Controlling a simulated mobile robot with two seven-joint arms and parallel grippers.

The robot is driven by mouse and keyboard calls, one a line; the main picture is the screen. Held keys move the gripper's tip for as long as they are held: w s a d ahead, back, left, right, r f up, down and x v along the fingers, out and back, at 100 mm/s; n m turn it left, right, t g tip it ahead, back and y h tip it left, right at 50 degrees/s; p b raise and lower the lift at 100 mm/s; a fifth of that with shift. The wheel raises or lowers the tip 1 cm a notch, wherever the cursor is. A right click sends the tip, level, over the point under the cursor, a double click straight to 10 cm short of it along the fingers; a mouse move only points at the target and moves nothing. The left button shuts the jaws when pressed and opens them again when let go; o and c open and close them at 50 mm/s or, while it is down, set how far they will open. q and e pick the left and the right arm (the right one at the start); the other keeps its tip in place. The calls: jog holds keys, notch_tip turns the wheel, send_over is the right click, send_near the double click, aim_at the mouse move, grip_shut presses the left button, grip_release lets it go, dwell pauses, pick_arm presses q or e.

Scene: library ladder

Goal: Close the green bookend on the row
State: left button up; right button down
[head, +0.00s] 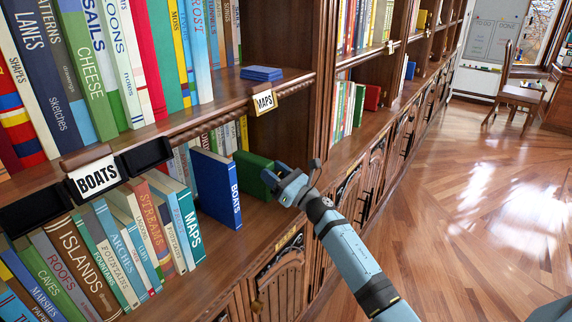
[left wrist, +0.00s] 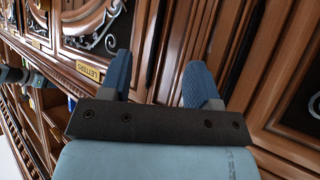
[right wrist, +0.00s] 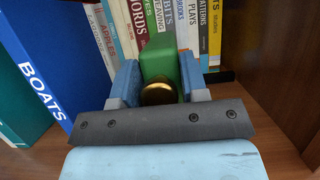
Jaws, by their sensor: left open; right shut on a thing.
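The green bookend (head: 252,172) stands on the lower shelf, right of the blue BOATS book (head: 215,190). My right gripper (head: 290,180) is shut on it. In the right wrist view the bookend (right wrist: 160,62) is between the two fingers, its gold knob (right wrist: 158,93) towards me. The BOATS book (right wrist: 42,75) is left of the fingers there, with a gap between. The row of books (head: 130,235) stands left of the BOATS book, with the teal MAPS book at its near right end. My left gripper (left wrist: 157,75) is open and empty, facing carved cabinet doors.
Behind the bookend, more books (right wrist: 140,25) stand at the back of the shelf. A shelf divider (right wrist: 285,60) rises to the right. The upper shelf edge carries a BOATS label (head: 97,177) and dark trays. Open wooden floor (head: 470,190) lies to the right.

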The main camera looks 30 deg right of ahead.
jog(key=s+a, duration=0.3)
jog(key=a, duration=0.4)
jog(key=c, duration=0.8)
grip_release()
jog(key=shift+s+d+f, duration=0.2)
jog(key=shift+s+f, duration=0.05)
jog(key=shift+s, duration=0.1)
jog(key=b+v, duration=0.2)
jog(key=v, duration=1)
jog(key=shift+s+d+f, duration=0.1)
jog(key=shift+s+d, duration=0.1)
jog(key=shift+s, duration=0.15)
jog(key=shift+c, duration=0.2)
